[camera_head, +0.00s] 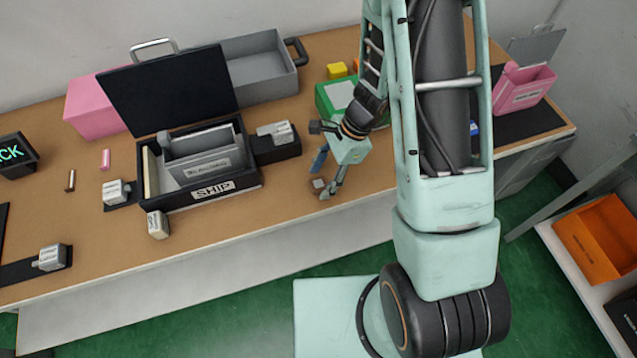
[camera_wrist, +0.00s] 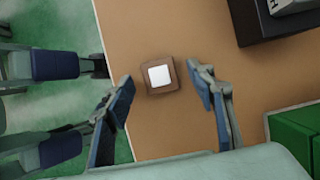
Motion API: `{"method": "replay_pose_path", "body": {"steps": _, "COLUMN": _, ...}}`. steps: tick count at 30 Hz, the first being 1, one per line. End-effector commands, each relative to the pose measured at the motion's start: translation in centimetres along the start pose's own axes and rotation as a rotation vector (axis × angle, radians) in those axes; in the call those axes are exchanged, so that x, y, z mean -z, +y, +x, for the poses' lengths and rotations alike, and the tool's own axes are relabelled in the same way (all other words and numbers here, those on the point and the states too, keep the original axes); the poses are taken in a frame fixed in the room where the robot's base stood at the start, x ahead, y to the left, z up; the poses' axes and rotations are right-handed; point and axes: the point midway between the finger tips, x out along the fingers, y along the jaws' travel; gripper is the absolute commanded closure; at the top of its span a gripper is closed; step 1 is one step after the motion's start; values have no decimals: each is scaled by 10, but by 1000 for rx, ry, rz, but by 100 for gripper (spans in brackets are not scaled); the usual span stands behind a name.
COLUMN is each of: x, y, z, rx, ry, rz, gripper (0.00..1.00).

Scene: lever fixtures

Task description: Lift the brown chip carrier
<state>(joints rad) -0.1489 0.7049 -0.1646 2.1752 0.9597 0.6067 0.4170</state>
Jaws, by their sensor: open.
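The brown chip carrier (camera_wrist: 153,89) is a small square block with a white square on top. It lies flat on the table in the wrist view, between and slightly beyond the fingertips. In the head view it shows as a small brownish block (camera_head: 318,183) near the table's front edge. My gripper (camera_head: 325,178) is low over the table around the carrier, fingers pointing down. In the wrist view my gripper (camera_wrist: 163,86) is open, with a gap on both sides of the carrier. I cannot tell the exact height of the fingertips above the table.
The black SHIP box (camera_head: 215,190) with its lid up stands to the left. A green box (camera_head: 326,100) stands just behind my gripper. A dark block with a grey label (camera_head: 278,138) adjoins the SHIP box. The table's front edge (camera_head: 300,220) is close.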

Motion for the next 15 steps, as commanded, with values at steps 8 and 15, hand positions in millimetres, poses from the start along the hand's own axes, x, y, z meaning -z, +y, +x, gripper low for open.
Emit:
{"method": "replay_pose_path", "body": {"steps": 8, "x": 0, "y": 0, "z": 2, "rx": 1, "ry": 1, "rz": -1, "gripper": 50}}
{"method": "replay_pose_path", "body": {"steps": 15, "x": 0, "y": 0, "z": 2, "rx": 1, "ry": 1, "rz": -1, "gripper": 77}}
